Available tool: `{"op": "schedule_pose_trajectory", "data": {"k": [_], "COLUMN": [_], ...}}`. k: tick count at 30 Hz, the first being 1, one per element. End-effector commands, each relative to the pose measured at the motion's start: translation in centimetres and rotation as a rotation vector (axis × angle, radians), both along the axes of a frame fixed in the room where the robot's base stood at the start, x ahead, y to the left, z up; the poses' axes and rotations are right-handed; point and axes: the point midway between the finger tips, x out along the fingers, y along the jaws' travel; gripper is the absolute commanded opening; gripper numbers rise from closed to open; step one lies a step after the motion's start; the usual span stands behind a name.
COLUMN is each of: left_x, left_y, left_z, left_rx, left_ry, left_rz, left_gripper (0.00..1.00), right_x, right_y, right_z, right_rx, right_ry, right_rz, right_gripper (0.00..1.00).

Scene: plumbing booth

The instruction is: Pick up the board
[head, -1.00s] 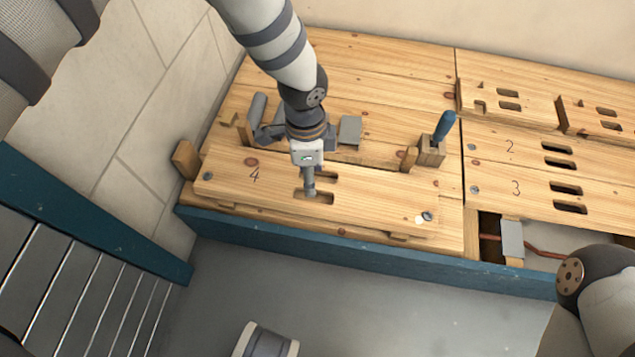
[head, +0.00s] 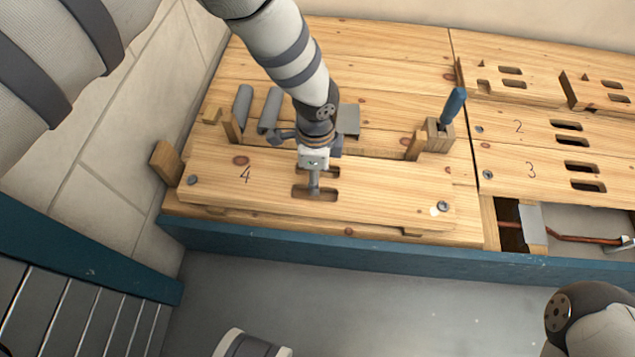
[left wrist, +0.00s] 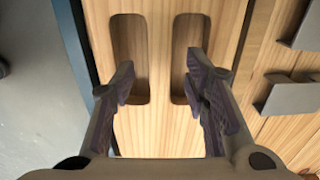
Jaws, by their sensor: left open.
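The board (head: 390,195), a long wooden plank marked 4 with two hand slots and a screw head near each end, lies along the front of the wooden bench top. My left gripper (head: 315,188) points down at the slots near the board's middle. In the left wrist view the left gripper (left wrist: 160,85) is open, one finger at each slot, with the strip of board (left wrist: 158,50) between them. I cannot tell how deep the fingertips reach into the slots. My right gripper is not in view.
A wooden block with a blue-handled tool (head: 440,130) stands behind the board's right end. Grey brackets (head: 268,110) lie behind its left part. Boards marked 2 (head: 518,127) and 3 are at the right, beside an open bay with a copper pipe (head: 585,239). Grey floor lies in front.

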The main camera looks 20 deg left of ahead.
Motion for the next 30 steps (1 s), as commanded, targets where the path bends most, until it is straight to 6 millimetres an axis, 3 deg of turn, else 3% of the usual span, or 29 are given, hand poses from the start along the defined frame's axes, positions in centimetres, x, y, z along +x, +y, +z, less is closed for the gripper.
{"op": "schedule_pose_trajectory", "data": {"k": [1,2,8,12,14,26,30], "left_x": [-0.1,-0.1,0.0,0.0,0.0,0.1,0.2], "left_y": [0.0,0.0,0.0,0.0,0.0,0.0,0.0], "left_z": [-1.5,-1.8,-1.6,-1.6,-1.6,-1.5,-0.4], "left_rx": [0.001,0.001,0.000,0.000,0.000,0.000,0.000], "left_ry": [0.005,0.004,-0.001,0.000,0.000,-0.002,-0.004], "left_rz": [0.000,0.000,0.000,0.000,0.000,0.001,0.001], "left_gripper": [0.42,0.42,0.42,0.10,0.00,0.00,0.00], "right_x": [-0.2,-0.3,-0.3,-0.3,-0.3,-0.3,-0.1], "right_y": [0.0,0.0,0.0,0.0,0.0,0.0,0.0], "right_z": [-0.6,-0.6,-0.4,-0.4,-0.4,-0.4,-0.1], "right_rx": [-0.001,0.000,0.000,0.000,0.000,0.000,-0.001], "right_ry": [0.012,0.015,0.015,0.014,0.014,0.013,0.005], "right_rz": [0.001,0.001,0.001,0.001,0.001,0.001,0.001], "right_gripper": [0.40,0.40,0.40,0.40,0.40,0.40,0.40]}}
